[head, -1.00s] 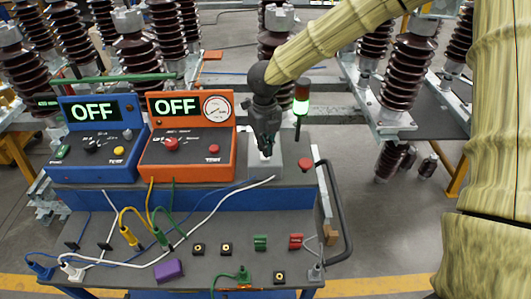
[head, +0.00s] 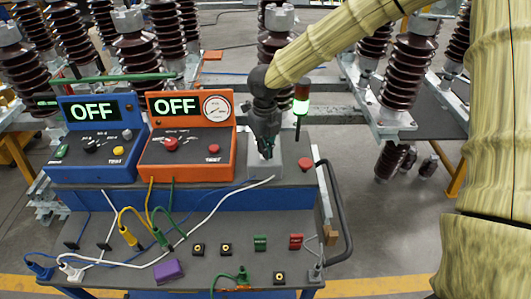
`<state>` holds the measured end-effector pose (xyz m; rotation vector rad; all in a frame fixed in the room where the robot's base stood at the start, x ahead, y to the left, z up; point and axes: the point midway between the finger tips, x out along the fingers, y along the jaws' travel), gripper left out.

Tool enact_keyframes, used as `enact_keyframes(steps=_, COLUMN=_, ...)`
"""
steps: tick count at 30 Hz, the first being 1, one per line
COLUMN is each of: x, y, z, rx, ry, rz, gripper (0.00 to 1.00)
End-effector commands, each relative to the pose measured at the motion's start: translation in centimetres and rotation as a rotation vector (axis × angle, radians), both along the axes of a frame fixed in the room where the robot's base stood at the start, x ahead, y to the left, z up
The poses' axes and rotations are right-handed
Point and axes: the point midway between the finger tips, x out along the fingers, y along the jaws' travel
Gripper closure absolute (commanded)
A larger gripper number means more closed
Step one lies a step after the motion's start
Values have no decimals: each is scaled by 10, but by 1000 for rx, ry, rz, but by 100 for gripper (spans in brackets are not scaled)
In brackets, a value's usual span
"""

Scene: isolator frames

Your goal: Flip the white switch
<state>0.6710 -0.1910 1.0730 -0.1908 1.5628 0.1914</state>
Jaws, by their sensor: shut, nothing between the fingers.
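My gripper (head: 265,152) is shut and points down over a grey box (head: 291,158) at the right end of the bench's upper shelf. A small white piece, which looks like the white switch (head: 267,153), shows at the fingertips. The gripper hides most of it, so I cannot tell its position or whether the fingers touch it. Nothing shows held between the fingers.
An orange tester (head: 188,168) reading OFF stands just left of the gripper, with a blue tester (head: 92,170) beyond it. A red button (head: 305,164) and a green-lit signal lamp (head: 301,100) are to the right. Cables and sockets cover the lower shelf.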

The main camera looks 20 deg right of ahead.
Motion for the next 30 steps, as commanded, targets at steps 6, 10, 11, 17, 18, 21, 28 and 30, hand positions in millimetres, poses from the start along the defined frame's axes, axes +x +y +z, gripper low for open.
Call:
enact_keyframes(steps=6, x=0, y=0, z=-3, rx=0, ry=0, rz=0, gripper=100)
enact_keyframes(steps=10, x=0, y=0, z=-4, rx=0, ry=0, rz=0, gripper=100)
enact_keyframes(steps=11, x=0, y=0, z=-5, rx=0, ry=0, rz=0, gripper=100)
enact_keyframes(steps=17, x=0, y=0, z=-7, rx=0, ry=0, rz=0, gripper=100)
enact_keyframes(steps=18, x=0, y=0, z=-7, rx=0, ry=0, rz=0, gripper=100)
enact_keyframes(steps=21, x=0, y=0, z=-8, rx=0, ry=0, rz=1, gripper=100)
enact_keyframes(steps=28, x=0, y=0, z=-11, rx=0, ry=0, rz=1, gripper=100)
enact_keyframes(steps=30, x=0, y=0, z=-12, rx=0, ry=0, rz=1, gripper=100)
